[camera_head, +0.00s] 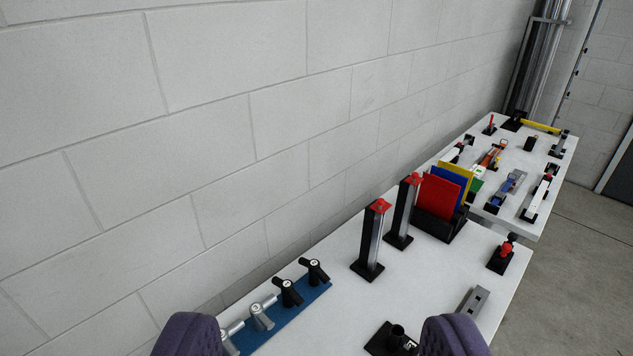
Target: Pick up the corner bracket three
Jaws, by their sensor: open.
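My gripper (321,338) shows as two purple fingers at the bottom edge, wide apart and with nothing held between them. A blue strip (318,303) on the near white table holds a row of silver and black T-shaped pieces with round white labels. A black piece (314,271) is at its far end, with another black piece (289,291) beside it and a silver piece (262,314) nearer. The left finger partly covers the nearest silver piece (232,335). The labels are too small to read. I cannot tell which thing is corner bracket three.
Two upright posts (371,242) with red tops stand behind the strip. A black rack (440,224) holds coloured plates. A grey metal block (474,302) and a black fixture (392,340) lie right. A second table (527,225) holds tools. The block wall (230,120) runs along the left.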

